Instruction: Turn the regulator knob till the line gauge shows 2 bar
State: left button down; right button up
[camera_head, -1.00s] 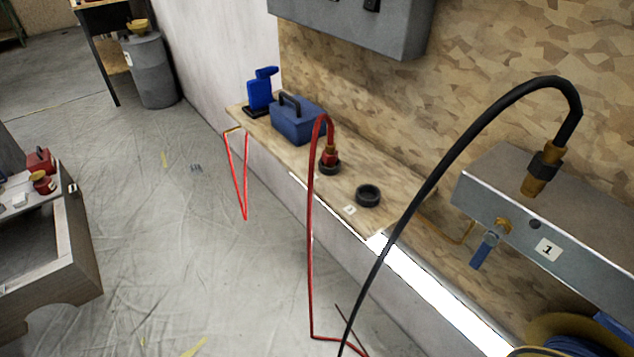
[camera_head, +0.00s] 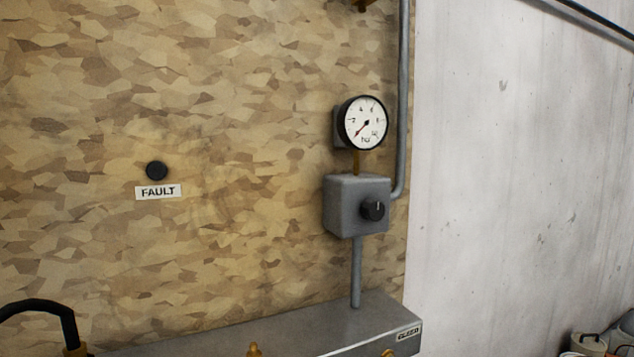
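The line gauge (camera_head: 363,123) is a round white dial with a black rim, mounted on the board at right of centre. Its red needle points to the lower left, below the 2 mark, near the low end of the scale. The regulator knob (camera_head: 373,210) is a small black knob on the front of a grey box (camera_head: 346,207) below the gauge. A light mark on the knob points roughly upward. Neither gripper is in view, and nothing touches the knob.
A grey metal manifold (camera_head: 370,325) runs along the bottom below the regulator box. A black hose (camera_head: 45,305) bends down at lower left. A dark round fitting (camera_head: 157,171) sits above a FAULT label (camera_head: 158,192). A grey pipe (camera_head: 401,100) rises beside the gauge. Bare wall lies right.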

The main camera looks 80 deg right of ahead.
aim_at(371, 209)
jog(key=z, duration=2.7)
